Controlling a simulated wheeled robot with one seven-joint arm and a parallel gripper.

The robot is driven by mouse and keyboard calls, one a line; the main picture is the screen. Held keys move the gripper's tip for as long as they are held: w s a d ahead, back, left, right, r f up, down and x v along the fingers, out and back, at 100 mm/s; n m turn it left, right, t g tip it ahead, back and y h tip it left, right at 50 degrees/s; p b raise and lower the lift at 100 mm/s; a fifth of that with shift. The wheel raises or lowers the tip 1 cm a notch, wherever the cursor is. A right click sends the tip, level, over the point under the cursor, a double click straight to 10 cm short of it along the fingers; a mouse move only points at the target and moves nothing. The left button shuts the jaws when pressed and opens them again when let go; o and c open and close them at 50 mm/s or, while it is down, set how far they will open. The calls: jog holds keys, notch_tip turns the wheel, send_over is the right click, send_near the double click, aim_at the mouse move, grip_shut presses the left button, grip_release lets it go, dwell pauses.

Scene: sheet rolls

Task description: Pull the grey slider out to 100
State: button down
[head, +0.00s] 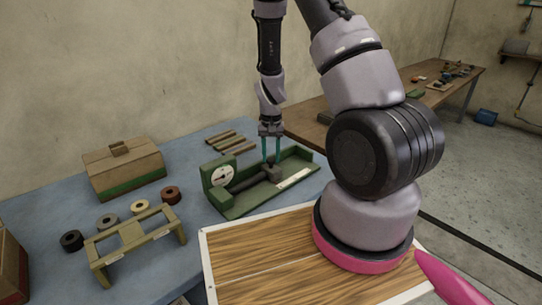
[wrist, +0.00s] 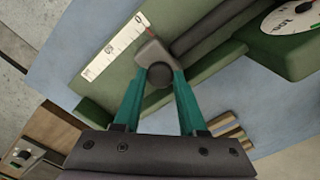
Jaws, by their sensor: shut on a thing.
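The grey slider (head: 277,174) sits in a green tray-like fixture (head: 232,208) on the blue table. A dark rod (head: 250,182) runs from it toward the round white dial (head: 222,176). My gripper (head: 271,160) points down from above, its teal fingers shut on the slider's round knob. In the wrist view the fingertips (wrist: 158,76) are on either side of the knob, and the slider block (wrist: 152,54) shows beyond it. A white scale strip (wrist: 113,50) lies beside the slider. A small red mark (wrist: 150,31) is near the strip's dial-side end. The scale numbers are too small to read.
A wooden stand (head: 131,237), several coloured rolls (head: 139,207) and a wooden box (head: 126,171) stand left of the fixture. Wooden strips (head: 228,140) lie behind it. The fixture's channel is clear on the slider's side away from the dial.

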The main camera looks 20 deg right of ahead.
dwell(0.4)
jog(key=w+d, duration=0.2)
jog(key=d, duration=0.2)
jog(key=w+d, duration=0.1)
jog(key=d, duration=0.4)
jog(key=w+d, duration=0.2)
jog(key=d, duration=0.3)
jog(key=shift+w+r, duration=0.1)
jog(key=shift+w, duration=0.25)
jog(key=shift+c, duration=2.3)
grip_release()
jog(key=shift+d, duration=0.1)
notch_tip(320, 180, up, 11)
